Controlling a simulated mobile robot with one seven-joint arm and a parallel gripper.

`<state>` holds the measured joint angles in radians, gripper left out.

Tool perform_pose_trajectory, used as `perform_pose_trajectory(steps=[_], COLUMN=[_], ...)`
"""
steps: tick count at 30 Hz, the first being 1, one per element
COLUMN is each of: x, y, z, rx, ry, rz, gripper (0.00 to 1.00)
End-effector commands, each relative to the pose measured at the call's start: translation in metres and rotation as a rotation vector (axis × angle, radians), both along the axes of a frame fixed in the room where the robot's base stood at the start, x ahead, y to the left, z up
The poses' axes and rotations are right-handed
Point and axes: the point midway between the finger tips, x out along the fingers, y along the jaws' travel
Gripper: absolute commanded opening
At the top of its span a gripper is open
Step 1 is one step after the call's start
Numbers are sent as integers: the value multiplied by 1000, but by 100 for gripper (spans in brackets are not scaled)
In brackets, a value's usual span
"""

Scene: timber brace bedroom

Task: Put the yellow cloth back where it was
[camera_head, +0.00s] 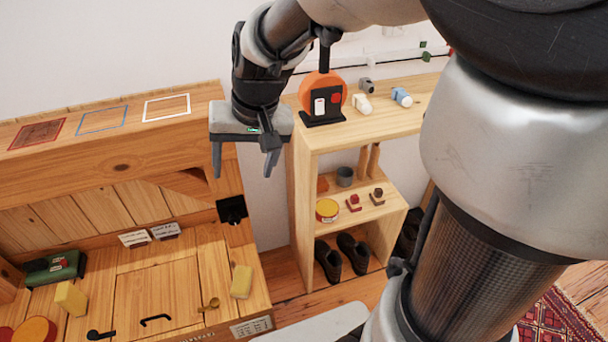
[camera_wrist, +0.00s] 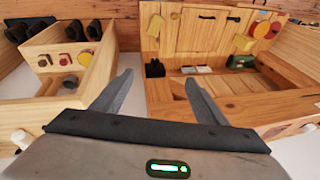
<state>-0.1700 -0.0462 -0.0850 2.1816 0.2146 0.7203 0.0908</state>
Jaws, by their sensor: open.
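Two yellow pieces lie on the low wooden surface in the head view: one (camera_head: 241,282) near its right end, one (camera_head: 71,298) at the left beside a green object. They also show in the wrist view, one (camera_wrist: 155,25) at the left of the panel and one (camera_wrist: 244,43) near the green object. Both look blocky; I cannot tell which is the cloth. My gripper (camera_head: 243,168) is open and empty, high above the gap between bench and shelf, fingers pointing down and apart from both pieces. It shows in the wrist view (camera_wrist: 160,82) too.
The bench's upper ledge carries red, blue and white outlined squares (camera_head: 166,108). A wooden shelf (camera_head: 350,135) to the right holds an orange disc (camera_head: 323,92) on a black stand, small bottles, a yellow tin (camera_head: 327,210) and shoes. A black holder (camera_head: 232,210) sits on the bench's right end.

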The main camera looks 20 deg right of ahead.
Motion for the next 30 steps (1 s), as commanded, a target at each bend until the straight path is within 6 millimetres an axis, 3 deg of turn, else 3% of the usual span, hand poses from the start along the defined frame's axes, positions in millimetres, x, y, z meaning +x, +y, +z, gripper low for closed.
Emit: perform_pose_trajectory(steps=[1, 4, 9, 12, 17, 30], x=[-21, -60, -118, -138, -152, -153], y=[-11, -29, -55, -64, -70, -70], z=[22, 49, 69, 72, 73, 73], rx=[-15, -62, -153, -194, -223, -222], ry=[-43, -103, -180, -206, -220, -220], rz=[16, 50, 82, 89, 94, 96], gripper=[67, 67, 67, 67, 67, 67])
